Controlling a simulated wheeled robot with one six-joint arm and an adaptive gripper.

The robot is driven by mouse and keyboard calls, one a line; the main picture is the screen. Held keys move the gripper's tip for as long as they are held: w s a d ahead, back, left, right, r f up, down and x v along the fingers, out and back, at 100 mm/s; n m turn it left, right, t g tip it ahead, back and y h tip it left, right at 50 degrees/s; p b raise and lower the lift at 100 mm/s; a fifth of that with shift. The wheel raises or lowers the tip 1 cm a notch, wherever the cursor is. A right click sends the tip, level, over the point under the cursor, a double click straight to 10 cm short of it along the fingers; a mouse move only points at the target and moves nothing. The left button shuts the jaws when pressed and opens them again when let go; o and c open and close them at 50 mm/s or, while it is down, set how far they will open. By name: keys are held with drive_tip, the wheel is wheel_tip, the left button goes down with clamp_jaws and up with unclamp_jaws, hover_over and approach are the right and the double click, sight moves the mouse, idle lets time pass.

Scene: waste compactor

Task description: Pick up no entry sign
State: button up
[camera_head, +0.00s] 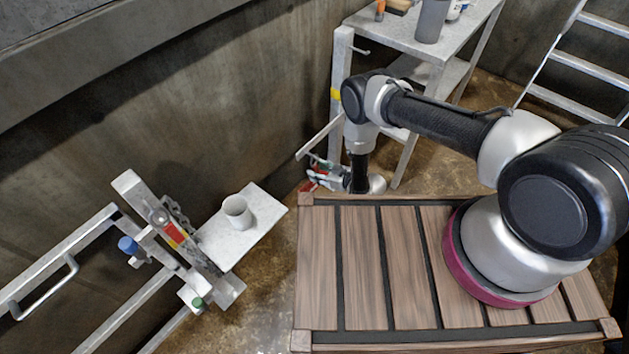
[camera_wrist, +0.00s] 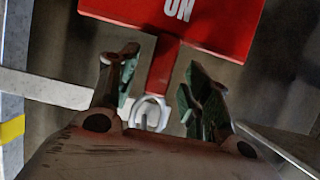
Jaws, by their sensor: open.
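The red sign (camera_wrist: 205,28) fills the top of the wrist view. White letters that look like "ON" show on it, cut off by the frame's top edge. A narrow red stem (camera_wrist: 163,65) runs down from it to a pale metal loop (camera_wrist: 150,112). My gripper (camera_wrist: 161,58) is open, with one finger on each side of the stem and no clear contact. In the head view my gripper (camera_head: 322,172) is low beside the wall, and a small red patch of the sign (camera_head: 308,187) shows by its tips. Most of the sign is hidden there.
A metal table (camera_head: 405,35) with bottles stands behind my arm. A ladder (camera_head: 585,60) is at the right. A white cup (camera_head: 237,212) stands on a plate (camera_head: 250,240) by a metal frame at the left. A pale bar (camera_wrist: 45,88) crosses the wrist view's left.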

drive_tip(key=shift+x, duration=1.35)
clamp_jaws()
